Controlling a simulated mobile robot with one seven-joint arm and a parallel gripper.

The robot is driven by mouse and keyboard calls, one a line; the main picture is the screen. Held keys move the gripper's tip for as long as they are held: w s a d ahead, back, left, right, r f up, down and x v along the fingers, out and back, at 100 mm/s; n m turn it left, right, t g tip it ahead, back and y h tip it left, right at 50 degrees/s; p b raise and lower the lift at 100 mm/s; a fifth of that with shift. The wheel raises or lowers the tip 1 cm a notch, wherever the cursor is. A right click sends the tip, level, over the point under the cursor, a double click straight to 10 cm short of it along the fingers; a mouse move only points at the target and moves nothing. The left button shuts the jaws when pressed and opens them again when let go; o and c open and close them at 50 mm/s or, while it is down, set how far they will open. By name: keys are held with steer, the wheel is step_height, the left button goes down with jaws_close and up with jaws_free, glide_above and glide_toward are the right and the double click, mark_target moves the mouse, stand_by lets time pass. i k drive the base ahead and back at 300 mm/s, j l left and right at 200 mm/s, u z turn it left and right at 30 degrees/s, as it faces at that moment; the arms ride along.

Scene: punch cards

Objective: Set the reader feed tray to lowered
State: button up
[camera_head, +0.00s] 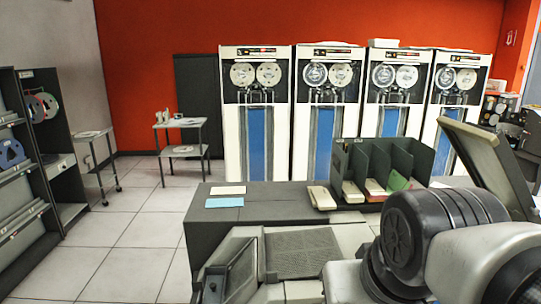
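A grey machine, apparently the card reader (345,237), stands in the foreground, partly behind my arm. A textured, dark flat panel (303,250) lies on its top. A tilted dark panel with a light frame (238,272) sits at its left end. A large flat panel with a pale frame (487,158) stands raised and tilted at the right. I cannot tell for certain which of these is the feed tray. My arm's dark joint and grey link cover the lower right. My gripper is not visible.
A dark counter (262,222) behind the reader holds a cream card (228,190), a blue card (224,202) and a dark divided card rack (375,160). Tape cabinets (254,120) line the red wall. A small side table (181,124) stands left; open floor (130,235) lies in front.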

mark_target(488, 157)
steer(key=l, duration=4.05)
steer(key=i+j, duration=0.15)
